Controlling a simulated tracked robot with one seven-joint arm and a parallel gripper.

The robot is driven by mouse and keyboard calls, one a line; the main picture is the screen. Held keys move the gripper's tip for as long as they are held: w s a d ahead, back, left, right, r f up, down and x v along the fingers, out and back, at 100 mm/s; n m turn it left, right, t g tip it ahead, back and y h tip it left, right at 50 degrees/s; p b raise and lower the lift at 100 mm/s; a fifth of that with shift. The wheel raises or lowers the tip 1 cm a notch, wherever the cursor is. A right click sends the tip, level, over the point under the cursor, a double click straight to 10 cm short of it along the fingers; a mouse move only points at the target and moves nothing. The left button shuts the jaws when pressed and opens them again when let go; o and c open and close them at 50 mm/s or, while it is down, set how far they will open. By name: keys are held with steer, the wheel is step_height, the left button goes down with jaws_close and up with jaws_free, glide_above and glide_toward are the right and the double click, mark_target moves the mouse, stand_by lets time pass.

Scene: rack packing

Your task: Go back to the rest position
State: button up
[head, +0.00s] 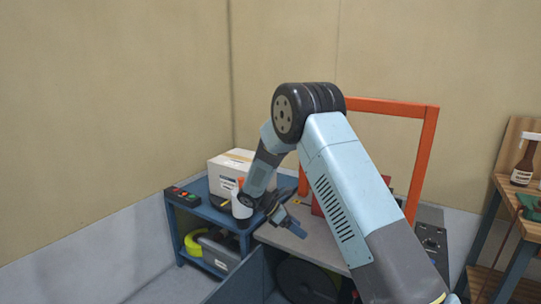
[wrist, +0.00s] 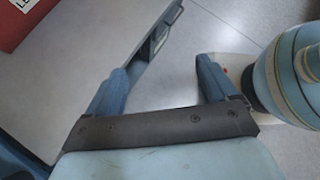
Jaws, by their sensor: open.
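My gripper (head: 288,224) hangs from the bent arm above the grey top of a blue bench (head: 318,246) in the head view. In the wrist view, the two blue fingers of my gripper (wrist: 162,68) stand wide apart. Nothing is between them. Below the fingers are the edge of the grey top (wrist: 75,75) and the floor. My arm hides part of the bench top in the head view.
A blue shelf (head: 207,212) at left holds a cardboard box (head: 229,168), a white container (head: 241,208) and a button box (head: 183,195). An orange frame (head: 427,150) rises behind my arm. A brown bottle (head: 523,168) stands on a wooden table at right.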

steer(key=s+d+r+m+y, duration=0.25)
steer(key=s+d+r, duration=0.2)
steer(key=r, duration=0.35)
steer(key=s+d+r+m+y, duration=0.1)
steer(key=s+d+r+m, duration=0.3)
steer(key=r, duration=0.4)
steer(key=s+d+r+m+y, duration=0.2)
steer(key=s+r+m, duration=0.2)
steer(key=s+r, duration=0.3)
steer(key=s+d+r+m+t+y, duration=0.1)
steer(key=s+r+m+t, duration=0.1)
steer(key=s, duration=0.5)
steer(key=s+d+r+m+t+y, duration=0.1)
steer(key=s+r+m+t+y, duration=0.1)
steer(key=s+m, duration=0.3)
steer(key=s+d+r+m+t+y, duration=0.1)
steer(key=s+d+r+m+t, duration=0.1)
steer(key=s, duration=0.8)
step_height(320, 180, up, 3)
steer(key=shift+f+m, duration=0.2)
steer(key=shift+m, duration=0.45)
